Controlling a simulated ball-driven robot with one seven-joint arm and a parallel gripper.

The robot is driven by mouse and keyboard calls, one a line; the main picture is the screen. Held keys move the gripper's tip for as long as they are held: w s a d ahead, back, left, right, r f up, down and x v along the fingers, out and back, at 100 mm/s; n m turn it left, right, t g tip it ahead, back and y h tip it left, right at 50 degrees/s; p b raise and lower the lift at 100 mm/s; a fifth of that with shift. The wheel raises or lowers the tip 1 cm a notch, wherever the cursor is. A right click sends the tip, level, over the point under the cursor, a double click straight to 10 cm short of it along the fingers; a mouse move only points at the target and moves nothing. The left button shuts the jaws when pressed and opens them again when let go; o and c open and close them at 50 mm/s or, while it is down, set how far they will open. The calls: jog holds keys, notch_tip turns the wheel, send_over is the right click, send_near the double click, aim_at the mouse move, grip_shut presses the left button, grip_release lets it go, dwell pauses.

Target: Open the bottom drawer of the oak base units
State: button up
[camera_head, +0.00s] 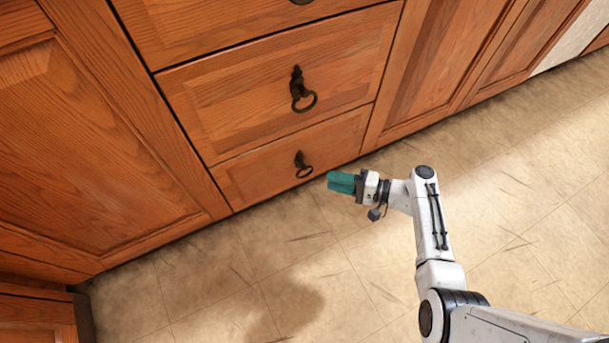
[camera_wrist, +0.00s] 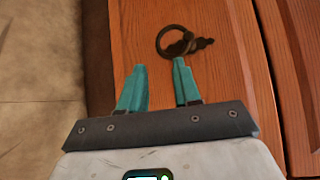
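The bottom drawer (camera_head: 255,172) of the oak base units is the lowest front in the stack, and it looks shut flush. Its dark ring pull (camera_head: 303,165) hangs on the drawer front. My gripper (camera_head: 330,181) is just right of and slightly below the ring in the head view, apart from it. In the wrist view the ring pull (camera_wrist: 175,41) lies just past the tips of my gripper (camera_wrist: 158,68). The two teal fingers are spread with an empty gap between them. The ring is nearer the right finger.
A middle drawer (camera_head: 290,85) with a similar ring pull (camera_head: 301,92) sits directly above. Cupboard doors flank the stack, left (camera_head: 85,150) and right (camera_head: 440,65). The tiled floor (camera_head: 330,270) in front of the units is clear.

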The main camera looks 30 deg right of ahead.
aim_at(305, 175)
jog(key=b+x, duration=0.2)
jog(key=x, duration=0.7)
jog(key=shift+a+b, duration=0.2)
jog(key=shift+b, duration=0.15)
jog(key=shift+c, duration=0.4)
grip_shut()
jog(key=shift+f, duration=0.1)
dwell(0.4)
